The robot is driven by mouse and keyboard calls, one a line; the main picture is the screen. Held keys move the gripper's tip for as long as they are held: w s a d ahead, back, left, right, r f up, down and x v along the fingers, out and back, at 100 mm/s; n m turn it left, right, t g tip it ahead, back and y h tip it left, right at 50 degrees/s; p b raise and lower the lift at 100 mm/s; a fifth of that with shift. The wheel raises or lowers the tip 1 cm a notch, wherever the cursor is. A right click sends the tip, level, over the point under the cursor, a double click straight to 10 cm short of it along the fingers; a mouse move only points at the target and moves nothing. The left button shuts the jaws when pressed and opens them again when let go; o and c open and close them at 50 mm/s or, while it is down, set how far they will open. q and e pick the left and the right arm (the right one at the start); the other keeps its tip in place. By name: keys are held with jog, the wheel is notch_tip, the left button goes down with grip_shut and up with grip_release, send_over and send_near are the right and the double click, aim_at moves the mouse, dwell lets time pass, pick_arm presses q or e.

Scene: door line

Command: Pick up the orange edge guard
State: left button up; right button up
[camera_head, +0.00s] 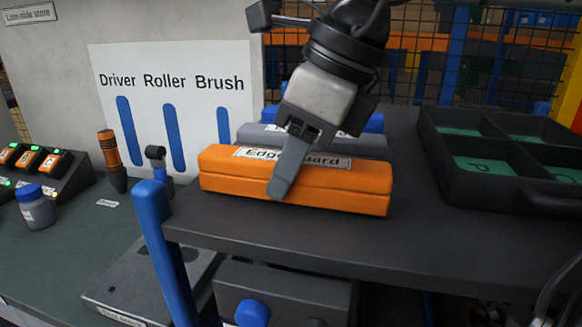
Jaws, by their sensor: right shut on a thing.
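The orange edge guard (345,190) is a long orange block with a white label reading "Edge guard", partly covered by my gripper. It lies at the front left of the dark shelf top (420,235), or just above it; I cannot tell whether it touches. My right gripper (285,185) comes down from above and is shut on the edge guard near its middle. One grey finger shows across the front face; the other finger is hidden behind. My left gripper is not in view.
A grey labelled block (365,145) and a blue one (375,122) lie right behind the edge guard. A black divided tray (530,200) stands at the right. A blue post (160,235) rises at the shelf's left corner. Left is a bench with a bottle (36,210) and an orange-handled driver (108,155).

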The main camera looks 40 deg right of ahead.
notch_tip(320, 180, up, 17)
jog(key=p, duration=0.1)
jog(key=shift+r+p, duration=0.15)
jog(key=shift+p, duration=0.2)
jog(key=o, duration=0.4)
jog(key=c, duration=0.5)
jog(key=shift+o, duration=0.2)
jog(key=shift+s, duration=0.1)
